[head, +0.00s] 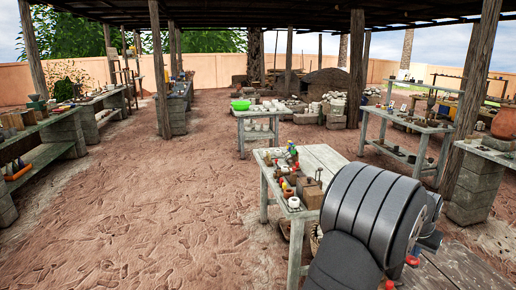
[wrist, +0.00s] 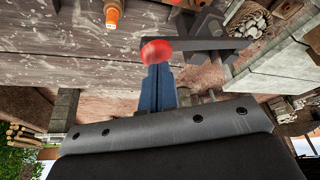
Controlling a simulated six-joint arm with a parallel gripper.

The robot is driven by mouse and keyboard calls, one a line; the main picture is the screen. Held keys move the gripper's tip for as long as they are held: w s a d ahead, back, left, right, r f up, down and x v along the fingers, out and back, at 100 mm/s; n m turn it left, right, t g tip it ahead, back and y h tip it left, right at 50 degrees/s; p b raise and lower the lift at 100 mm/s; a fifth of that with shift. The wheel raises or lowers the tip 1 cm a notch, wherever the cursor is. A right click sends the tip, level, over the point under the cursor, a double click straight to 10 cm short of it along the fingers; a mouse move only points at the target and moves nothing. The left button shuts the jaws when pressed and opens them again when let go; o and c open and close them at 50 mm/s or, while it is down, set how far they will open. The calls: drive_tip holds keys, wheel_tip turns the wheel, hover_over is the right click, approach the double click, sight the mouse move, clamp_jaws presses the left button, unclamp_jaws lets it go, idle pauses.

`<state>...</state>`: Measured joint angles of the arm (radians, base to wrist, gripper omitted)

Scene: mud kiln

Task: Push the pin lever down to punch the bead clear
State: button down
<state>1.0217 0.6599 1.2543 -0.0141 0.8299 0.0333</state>
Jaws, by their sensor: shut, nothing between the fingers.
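In the wrist view a round red knob (wrist: 156,52) sits at the end of a dark flat bar (wrist: 210,44), which looks like the pin lever. My gripper (wrist: 158,72) shows as narrow blue fingers, shut together and empty. Their tips meet the lower edge of the knob in the picture; I cannot tell whether they touch it. Part of a dark bracket shows behind the bar at the top. I cannot make out the bead.
A weathered wooden table (head: 322,160) carries several small items, including a wooden block (head: 312,194). An orange-and-white piece (wrist: 112,14) lies near the top of the wrist view. Other tables stand left, behind and right. Open earth floor (head: 165,200) lies to the left.

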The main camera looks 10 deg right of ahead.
drive_tip(key=shift+r, duration=2.5)
drive_tip(key=shift+f, duration=0.1)
drive_tip(key=shift+f, duration=2.4)
